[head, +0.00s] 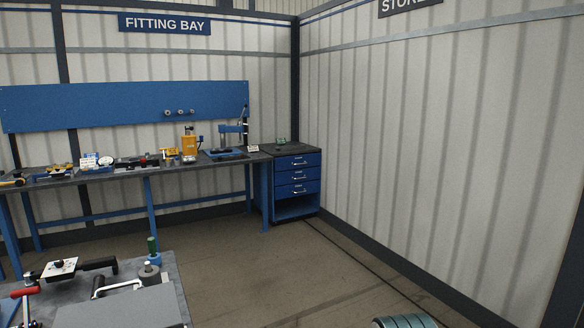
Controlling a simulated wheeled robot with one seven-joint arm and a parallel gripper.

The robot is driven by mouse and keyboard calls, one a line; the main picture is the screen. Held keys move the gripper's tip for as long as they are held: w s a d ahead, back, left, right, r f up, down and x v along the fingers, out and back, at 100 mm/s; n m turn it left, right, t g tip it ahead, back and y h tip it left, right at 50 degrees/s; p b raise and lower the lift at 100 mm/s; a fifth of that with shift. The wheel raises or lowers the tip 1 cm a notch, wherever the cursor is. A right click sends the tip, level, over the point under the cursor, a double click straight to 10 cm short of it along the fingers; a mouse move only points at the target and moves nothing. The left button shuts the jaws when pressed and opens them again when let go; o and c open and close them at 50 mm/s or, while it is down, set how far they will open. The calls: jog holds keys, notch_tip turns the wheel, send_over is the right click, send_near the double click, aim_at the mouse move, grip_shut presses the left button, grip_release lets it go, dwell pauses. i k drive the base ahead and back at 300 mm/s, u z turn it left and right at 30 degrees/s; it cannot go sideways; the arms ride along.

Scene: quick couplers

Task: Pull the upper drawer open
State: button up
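A blue drawer cabinet (321,185) stands in the far corner, at the right end of the workbench. It has three drawers stacked one above another, with an open space below them. The upper drawer (283,162) is just under the dark top and looks closed. It has a pale bar handle (299,162) across its front. The middle drawer (283,177) and the lower drawer (283,191) look closed too. My gripper is not in view.
A long workbench (203,164) with tools and fittings runs along the back wall. A nearer table (178,285) with a grey box, a red-handled tool and fittings fills the lower left. The floor (270,265) before the cabinet looks clear; a ribbed teal object (405,321) shows at the bottom edge.

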aim_at(283, 163)
jog(key=z, duration=0.2)
jog(key=i, duration=1.05)
jog(key=z, duration=0.4)
jog(key=i, duration=4.2)
jog(key=u, duration=0.7)
jog(key=i, duration=1.65)
jog(key=u, duration=0.95)
jog(key=i, duration=0.85)
jog(key=u, duration=0.15)
